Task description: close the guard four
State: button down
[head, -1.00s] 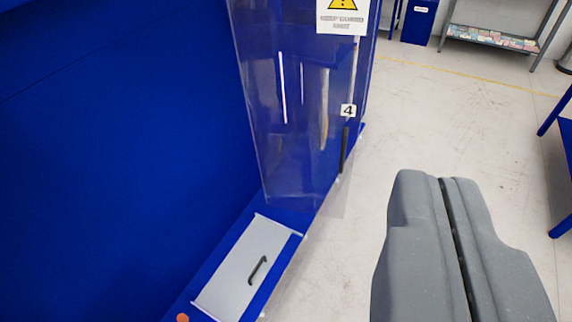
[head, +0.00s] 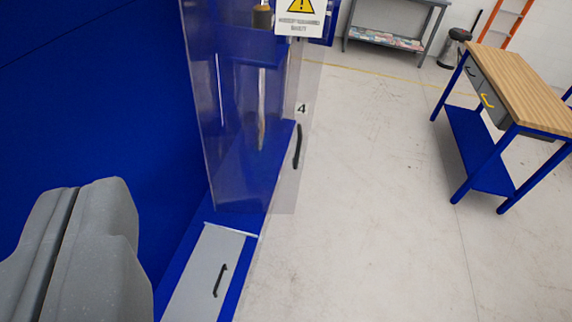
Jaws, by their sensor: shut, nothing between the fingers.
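Guard four is a clear plastic panel (head: 235,130) with a "4" label, a black handle (head: 297,146) on its right edge and a yellow warning sign (head: 301,14) at the top. It hangs upright in the upper middle of the view, by the blue machine. Whether it stands open or closed is hard to tell. My gripper (head: 95,200) is at the lower left, with its grey fingers together and nothing between them. It is left of the guard, apart from the handle, in front of the blue wall.
A blue machine wall (head: 80,100) fills the left. A grey drawer front (head: 205,275) with a black handle lies below the guard. A wooden-topped workbench (head: 520,85) stands at the right. The pale floor (head: 370,200) between is clear.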

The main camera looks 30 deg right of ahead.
aim_at(296, 158)
jog(key=w+a+f+m+t+p, duration=0.1)
jog(key=w+a+f, duration=0.15)
jog(key=w, duration=0.85)
jog(key=w+a+f+m+t+p, duration=0.15)
jog(key=w+f, duration=0.25)
jog(key=w, duration=0.6)
jog(key=w+d+f+m+h+p, duration=0.2)
jog(key=w+d+f+m+h, duration=0.25)
jog(key=w+f, duration=0.6)
jog(key=s+d+f+m+g+h+p, duration=0.1)
jog(key=s+d+f+g+h, duration=0.2)
jog(key=f, duration=0.5)
jog(key=d+f+m+g+h, duration=0.2)
jog(key=d+f+h, duration=0.25)
jog(key=f, duration=0.25)
jog(key=s+d+f+m+g+h+p, duration=0.1)
jog(key=s+d+f+g+h, duration=0.2)
jog(key=f, duration=0.5)
jog(key=shift+t+y, duration=0.3)
jog(key=shift+t, duration=0.15)
jog(key=p+x, duration=0.1)
jog(key=x, duration=1.4)
jog(key=shift+w+d, duration=0.15)
jog(key=shift+w, duration=0.05)
